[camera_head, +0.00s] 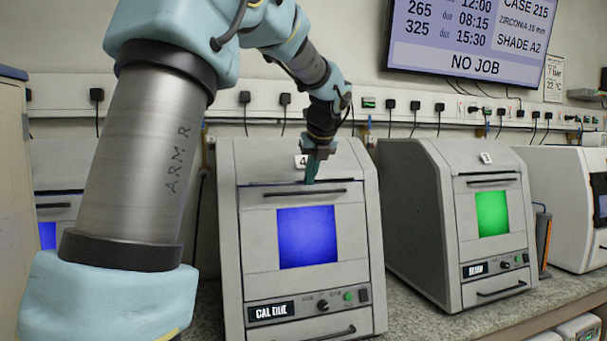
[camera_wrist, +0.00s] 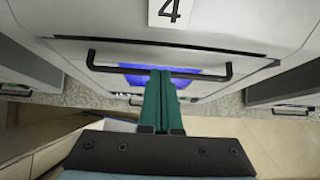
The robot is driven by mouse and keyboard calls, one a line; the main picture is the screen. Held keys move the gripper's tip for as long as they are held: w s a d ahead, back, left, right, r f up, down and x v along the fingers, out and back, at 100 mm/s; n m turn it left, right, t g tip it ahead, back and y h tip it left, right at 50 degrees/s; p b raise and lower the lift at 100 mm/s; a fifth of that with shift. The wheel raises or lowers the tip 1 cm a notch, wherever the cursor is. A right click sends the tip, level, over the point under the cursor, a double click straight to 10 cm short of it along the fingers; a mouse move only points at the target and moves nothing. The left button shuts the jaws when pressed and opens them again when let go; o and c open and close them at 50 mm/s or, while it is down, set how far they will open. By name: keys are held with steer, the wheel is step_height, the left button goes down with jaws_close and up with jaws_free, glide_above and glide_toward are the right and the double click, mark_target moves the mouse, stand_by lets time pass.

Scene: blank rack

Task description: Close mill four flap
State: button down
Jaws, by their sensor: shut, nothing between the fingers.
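Mill four (camera_head: 256,160) is a grey box-shaped machine with a "4" plate, which also shows in the wrist view (camera_wrist: 172,10). Its front flap (camera_head: 258,225) has a dark bar handle (camera_head: 335,192) near the top and a blue-lit window. The flap stands upright or nearly so, with a thin dark line along its upper edge; I cannot tell if it is fully shut. My gripper (camera_head: 312,180) is shut and empty, its green fingers pointing down at the flap's top. In the wrist view the fingertips (camera_wrist: 160,73) overlap the middle of the handle (camera_wrist: 105,69); contact is unclear.
A second mill (camera_head: 420,200) with a green window stands to the right, with a narrow gap between. A white machine (camera_head: 565,190) stands farther right. Another blue-windowed machine (camera_head: 55,195) is at left, partly behind my arm. The worktop (camera_head: 410,320) shows in front.

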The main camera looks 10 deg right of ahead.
steer(key=a+b+v, duration=0.1)
steer(key=b+v, duration=0.1)
steer(key=v, duration=0.8)
steer(key=s+a+f+n+g, duration=0.2)
steer(key=a+f+n, duration=0.3)
steer(key=f+n, duration=0.4)
steer(key=s+a+f+n+g, duration=0.1)
steer(key=s+a+f+n, duration=0.1)
steer(key=a+f+n, duration=0.75)
steer(key=s+a+f+n+g, duration=0.1)
steer(key=s+a+f+n, duration=0.2)
steer(key=s+f+n, duration=0.4)
steer(key=s+a+f+n+g+h, duration=0.1)
steer(key=s+a+f+n, duration=0.2)
steer(key=s+f+n, duration=0.4)
step_height(320, 180, down, 3)
steer(key=shift+a+f+n, duration=0.1)
steer(key=shift+a+n, duration=0.15)
steer(key=shift+n, duration=0.2)
